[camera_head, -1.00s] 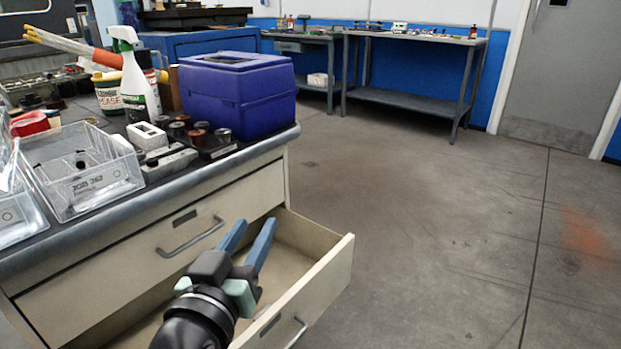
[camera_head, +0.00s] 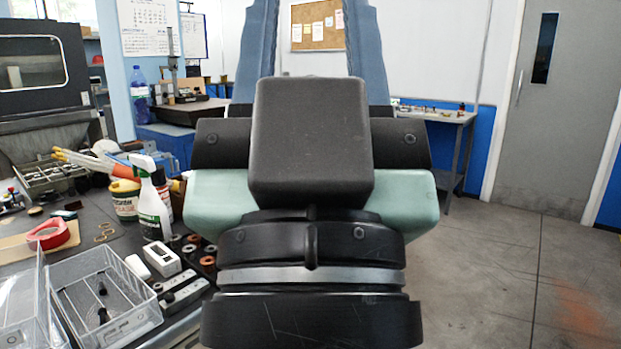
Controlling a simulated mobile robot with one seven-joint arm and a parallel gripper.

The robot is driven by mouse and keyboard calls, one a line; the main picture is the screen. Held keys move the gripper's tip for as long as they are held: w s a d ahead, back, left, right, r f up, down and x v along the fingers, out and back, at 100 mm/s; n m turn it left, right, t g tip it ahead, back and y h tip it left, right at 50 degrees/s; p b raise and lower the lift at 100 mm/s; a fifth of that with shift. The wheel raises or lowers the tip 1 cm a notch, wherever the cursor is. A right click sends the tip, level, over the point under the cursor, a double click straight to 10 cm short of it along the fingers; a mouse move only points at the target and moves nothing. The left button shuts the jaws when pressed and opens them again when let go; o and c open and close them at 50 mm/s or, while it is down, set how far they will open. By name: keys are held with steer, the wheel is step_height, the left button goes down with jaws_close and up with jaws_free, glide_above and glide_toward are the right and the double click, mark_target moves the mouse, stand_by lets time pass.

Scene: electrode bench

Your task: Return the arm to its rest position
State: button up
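My gripper (camera_head: 308,40) fills the middle of the head view, raised close to the camera and pointing up. Its two blue fingers stand well apart, with only the far wall and a notice board showing between them. It is open and holds nothing that I can see. The fingertips are cut off by the top edge of the picture. My wrist hides the right end of the bench, including where the blue box and the open drawer stood.
On the bench at left are a clear bin (camera_head: 105,300), a spray bottle (camera_head: 150,200), a red tape roll (camera_head: 48,234) and a white block (camera_head: 153,252). A far table (camera_head: 440,117) stands by the wall. The floor (camera_head: 500,280) at right is clear.

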step_height(320, 180, up, 24)
steer(key=p, duration=2.1)
steer(key=shift+p, duration=0.3)
steer(key=shift+o, duration=0.5)
steer(key=shift+f, duration=0.1)
steer(key=shift+a, duration=0.15)
